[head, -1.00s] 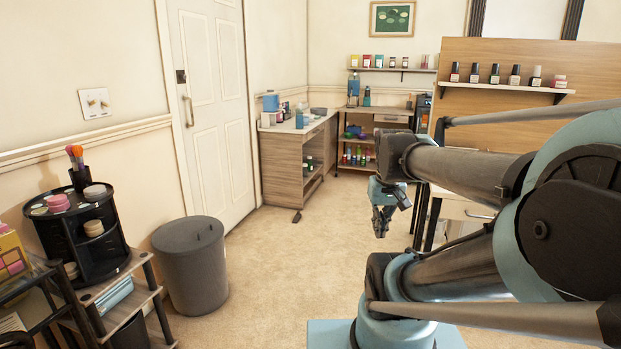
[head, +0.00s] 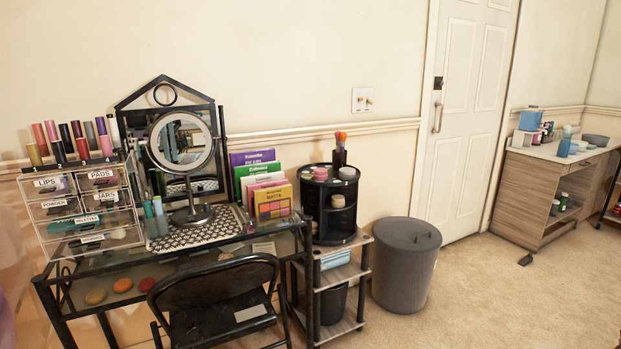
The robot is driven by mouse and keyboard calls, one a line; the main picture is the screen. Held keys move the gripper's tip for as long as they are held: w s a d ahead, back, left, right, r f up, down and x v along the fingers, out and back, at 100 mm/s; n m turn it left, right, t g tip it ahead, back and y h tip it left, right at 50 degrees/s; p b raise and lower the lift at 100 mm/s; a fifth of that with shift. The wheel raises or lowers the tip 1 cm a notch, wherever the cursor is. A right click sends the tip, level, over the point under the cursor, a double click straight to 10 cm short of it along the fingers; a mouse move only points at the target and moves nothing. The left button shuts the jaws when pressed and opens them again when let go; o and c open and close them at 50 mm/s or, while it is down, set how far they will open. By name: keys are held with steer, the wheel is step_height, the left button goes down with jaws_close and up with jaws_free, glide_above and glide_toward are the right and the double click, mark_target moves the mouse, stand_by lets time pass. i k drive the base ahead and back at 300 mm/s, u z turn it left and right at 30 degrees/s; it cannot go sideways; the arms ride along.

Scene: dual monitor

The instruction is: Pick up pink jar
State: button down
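A small pink jar-like item (head: 321,174) sits on top of the black round organizer (head: 328,218), beside a dark cup of brushes (head: 339,158) and a pale round item (head: 347,173). It is too small to tell for sure whether this is the pink jar. My gripper is not in view now.
The organizer stands on a small shelf rack (head: 343,276), between the glass vanity table (head: 180,262) and a grey lidded bin (head: 405,265). A black chair (head: 218,300) stands before the table. A round mirror (head: 182,145) and clear drawers (head: 85,205) stand on it. Carpet at the right is free.

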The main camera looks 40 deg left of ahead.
mark_target(320, 173)
steer(key=u, duration=0.1)
steer(key=i, duration=0.8)
steer(key=u, duration=2.15)
